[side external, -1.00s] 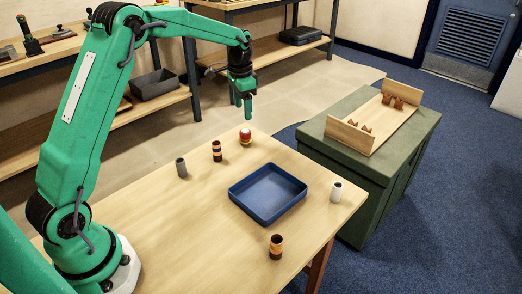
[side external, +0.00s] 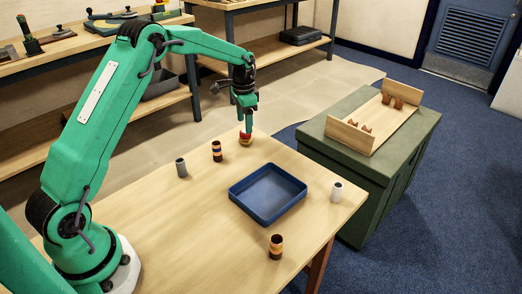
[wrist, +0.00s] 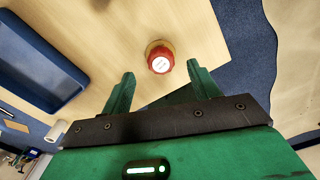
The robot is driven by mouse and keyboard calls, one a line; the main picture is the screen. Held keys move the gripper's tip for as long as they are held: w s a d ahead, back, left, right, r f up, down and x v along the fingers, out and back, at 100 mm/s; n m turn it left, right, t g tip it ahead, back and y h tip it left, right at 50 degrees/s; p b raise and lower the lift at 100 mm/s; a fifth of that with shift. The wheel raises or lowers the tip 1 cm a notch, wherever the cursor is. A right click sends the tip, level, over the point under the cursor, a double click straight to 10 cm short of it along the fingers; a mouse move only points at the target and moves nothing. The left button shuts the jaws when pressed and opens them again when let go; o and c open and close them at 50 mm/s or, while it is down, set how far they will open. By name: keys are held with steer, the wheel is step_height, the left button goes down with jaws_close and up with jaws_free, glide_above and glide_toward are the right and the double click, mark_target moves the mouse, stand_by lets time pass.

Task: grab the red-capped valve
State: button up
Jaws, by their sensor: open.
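The red-capped valve (side external: 245,139) stands upright on the wooden table near its far edge, with a yellowish body under the red cap. In the wrist view its red cap with a pale round top (wrist: 160,63) lies just beyond the fingertips, roughly midway between them. My gripper (side external: 246,120) points down directly above the valve in the side view. In the wrist view my gripper (wrist: 160,76) has its two green fingers spread apart with nothing between them. The fingertips partly cover the valve's top in the side view, so I cannot tell the exact gap.
A dark banded cylinder (side external: 216,151) and a grey cylinder (side external: 181,167) stand left of the valve. A green cabinet (side external: 370,181) holds a wooden rack (side external: 349,137).

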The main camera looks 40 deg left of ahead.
mark_target(245, 137)
steer(key=shift+f, duration=2.6)
steer(key=c, duration=0.9)
